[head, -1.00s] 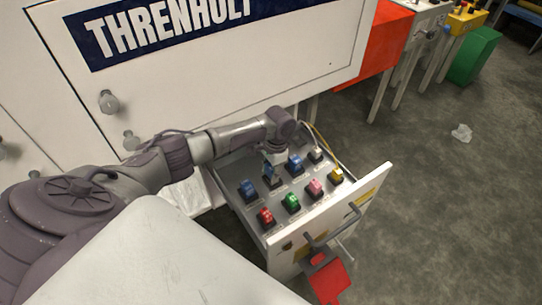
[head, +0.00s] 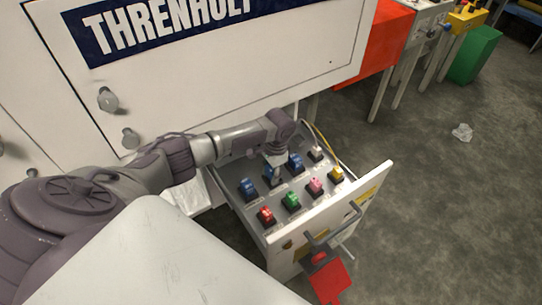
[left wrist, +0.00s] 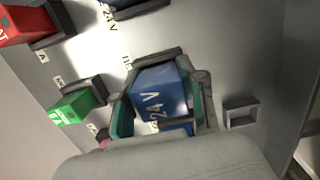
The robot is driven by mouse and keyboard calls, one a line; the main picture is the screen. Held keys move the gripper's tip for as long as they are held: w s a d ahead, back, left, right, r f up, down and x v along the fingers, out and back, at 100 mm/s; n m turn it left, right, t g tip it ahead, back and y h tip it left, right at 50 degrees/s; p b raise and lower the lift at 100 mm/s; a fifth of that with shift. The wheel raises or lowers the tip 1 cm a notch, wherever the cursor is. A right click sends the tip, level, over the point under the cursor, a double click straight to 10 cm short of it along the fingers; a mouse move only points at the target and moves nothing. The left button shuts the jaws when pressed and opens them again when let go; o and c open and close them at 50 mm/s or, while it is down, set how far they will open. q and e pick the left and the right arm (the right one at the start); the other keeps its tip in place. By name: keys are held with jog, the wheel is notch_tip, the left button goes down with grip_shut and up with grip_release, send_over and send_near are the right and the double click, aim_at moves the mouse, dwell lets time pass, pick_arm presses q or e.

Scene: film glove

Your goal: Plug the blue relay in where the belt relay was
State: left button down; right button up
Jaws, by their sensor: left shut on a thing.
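My left gripper (head: 273,176) points down into the open drawer. It is shut on a blue relay marked 24 V, which shows between its teal finger pads in the left wrist view (left wrist: 160,92). The relay is at a dark socket in the middle of the back row; I cannot tell whether it is fully seated. Another blue relay (head: 248,189) sits to its left and a third blue relay (head: 295,163) to its right. The gripper partly hides the held relay in the head view. My right gripper is not in view.
The drawer (head: 330,215) also holds red (head: 266,216), green (head: 291,201), pink (head: 315,187), yellow (head: 336,174) and white (head: 316,153) relays close around the gripper. A red tag (head: 331,281) hangs at the drawer front. The floor to the right is mostly clear.

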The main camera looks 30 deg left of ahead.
pick_arm(q)
jog(key=c, duration=1)
grip_release()
jog(key=shift+c, duration=0.2)
jog(key=o, duration=0.5)
jog(key=shift+f, duration=0.1)
jog(key=shift+c, duration=0.2)
jog(key=r, duration=0.4)
jog(key=w+r, duration=0.1)
jog(key=r, duration=0.7)
jog(key=shift+w+d, duration=0.15)
jog(key=shift+d, duration=0.15)
jog(key=shift+f, duration=0.1)
